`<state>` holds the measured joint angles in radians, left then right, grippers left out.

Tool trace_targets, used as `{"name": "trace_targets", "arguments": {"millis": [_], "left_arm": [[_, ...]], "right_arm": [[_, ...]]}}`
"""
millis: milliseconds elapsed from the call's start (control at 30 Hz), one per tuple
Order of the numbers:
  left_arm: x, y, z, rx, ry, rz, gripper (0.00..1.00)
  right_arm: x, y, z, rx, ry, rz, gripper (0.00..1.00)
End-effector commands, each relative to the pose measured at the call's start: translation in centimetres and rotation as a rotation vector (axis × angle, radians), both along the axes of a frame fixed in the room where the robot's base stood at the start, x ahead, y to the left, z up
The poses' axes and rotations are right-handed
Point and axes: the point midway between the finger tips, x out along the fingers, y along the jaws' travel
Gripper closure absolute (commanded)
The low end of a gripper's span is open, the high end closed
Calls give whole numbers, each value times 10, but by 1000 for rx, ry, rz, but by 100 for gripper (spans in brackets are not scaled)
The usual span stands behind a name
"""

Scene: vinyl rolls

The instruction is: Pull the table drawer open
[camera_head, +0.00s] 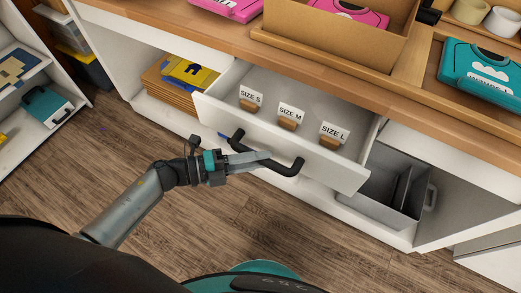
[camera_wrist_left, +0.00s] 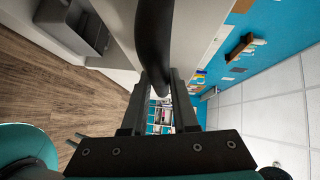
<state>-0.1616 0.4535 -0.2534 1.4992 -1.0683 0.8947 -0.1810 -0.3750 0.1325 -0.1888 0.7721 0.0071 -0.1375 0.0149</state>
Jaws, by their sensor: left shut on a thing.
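The white table drawer (camera_head: 230,118) stands pulled out from under the wooden tabletop, and its inside shows in the head view. Wooden holders with SIZE S, SIZE M and SIZE L cards (camera_head: 290,114) stand in it. A black bar handle (camera_head: 293,169) is on the drawer front; it also shows in the left wrist view (camera_wrist_left: 154,35). My left gripper (camera_head: 262,158) reaches in from the left and is shut on the handle. In the left wrist view its two fingers (camera_wrist_left: 160,82) close around the bar. My right gripper is not in view.
A cardboard box (camera_head: 330,42) with pink packs and a teal pack (camera_head: 485,70) sit on the tabletop (camera_head: 205,32). A grey metal bin (camera_head: 385,195) stands in the shelf below, right of the drawer. A yellow pack (camera_head: 190,72) lies left. The wooden floor in front is clear.

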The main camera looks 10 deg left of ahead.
Motion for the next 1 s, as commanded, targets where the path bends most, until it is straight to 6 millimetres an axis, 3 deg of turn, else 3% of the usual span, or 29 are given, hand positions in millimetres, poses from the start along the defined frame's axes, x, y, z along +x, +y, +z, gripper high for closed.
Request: {"name": "trace_targets", "arguments": {"millis": [500,533,600,800,1000], "left_arm": [[-8,0,-2,-10,1,-4,100],[-8,0,-2,-10,1,-4,72],[-8,0,-3,-9,2,-4,64],[-8,1,-4,-5,2,-2,43],[-8,2,-5,-3,3,-1,43]], "right_arm": [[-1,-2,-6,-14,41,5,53],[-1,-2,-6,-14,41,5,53],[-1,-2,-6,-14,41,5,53],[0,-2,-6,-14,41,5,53],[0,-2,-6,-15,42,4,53]]}}
